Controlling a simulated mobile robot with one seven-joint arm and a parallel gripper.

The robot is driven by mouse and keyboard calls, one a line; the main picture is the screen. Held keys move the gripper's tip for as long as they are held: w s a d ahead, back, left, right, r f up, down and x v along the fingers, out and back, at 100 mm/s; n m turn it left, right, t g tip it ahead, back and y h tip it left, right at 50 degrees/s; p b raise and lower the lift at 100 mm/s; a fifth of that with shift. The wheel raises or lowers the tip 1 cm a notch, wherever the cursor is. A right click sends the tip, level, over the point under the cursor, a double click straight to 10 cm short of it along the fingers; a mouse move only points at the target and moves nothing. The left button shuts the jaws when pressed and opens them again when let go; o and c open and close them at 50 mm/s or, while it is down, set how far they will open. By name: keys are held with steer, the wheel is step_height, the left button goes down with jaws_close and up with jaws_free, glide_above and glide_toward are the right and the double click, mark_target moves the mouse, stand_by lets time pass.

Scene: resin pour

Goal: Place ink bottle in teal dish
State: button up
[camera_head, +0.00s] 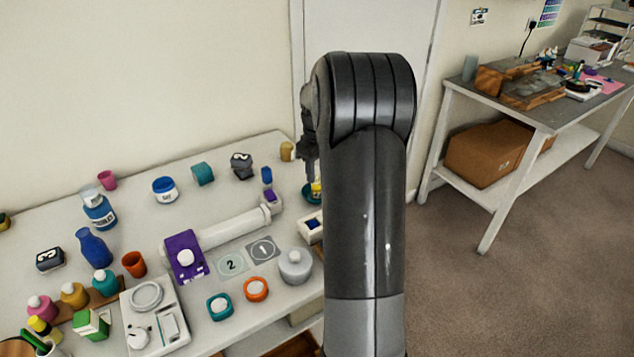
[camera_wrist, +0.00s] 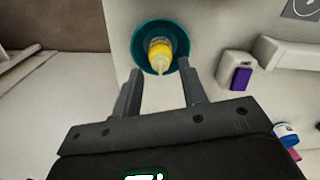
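A small yellow bottle with a pale label and tip, apparently the ink bottle (camera_wrist: 160,48), is inside the rim of the teal dish (camera_wrist: 139,58) in the wrist view. Its tip points toward the camera. The head view shows part of the bottle (camera_head: 316,187) and of the dish (camera_head: 307,194) beside my arm, which hides the rest. My gripper (camera_wrist: 161,68) is open, its two fingers apart with the fingertips near the dish's close edge. In the head view my gripper (camera_head: 309,172) is above the dish, and its fingers are hard to make out.
A white box (camera_head: 310,228) stands close to the dish. Several jars and bottles crowd the table's left side.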

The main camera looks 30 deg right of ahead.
step_height(320, 180, up, 6)
steer(key=shift+r, duration=0.2)
steer(key=s+a+r+m+t, duration=0.1)
steer(key=s+a+r, duration=0.45)
steer(key=a, duration=0.25)
steer(key=s+a+r+m+t, duration=0.15)
steer(key=s+a+r, duration=0.25)
steer(key=s+a, duration=0.4)
steer(key=s+a+f+t, duration=0.1)
steer(key=s+a, duration=0.3)
steer(key=s, duration=0.3)
steer(key=s+a+f+m+t, duration=0.1)
steer(key=s+a+f+t, duration=0.1)
steer(key=s+a, duration=0.3)
steer(key=shift+s+a+f, duration=0.25)
steer(key=shift+s+a, duration=0.05)
steer(key=shift+s, duration=0.9)
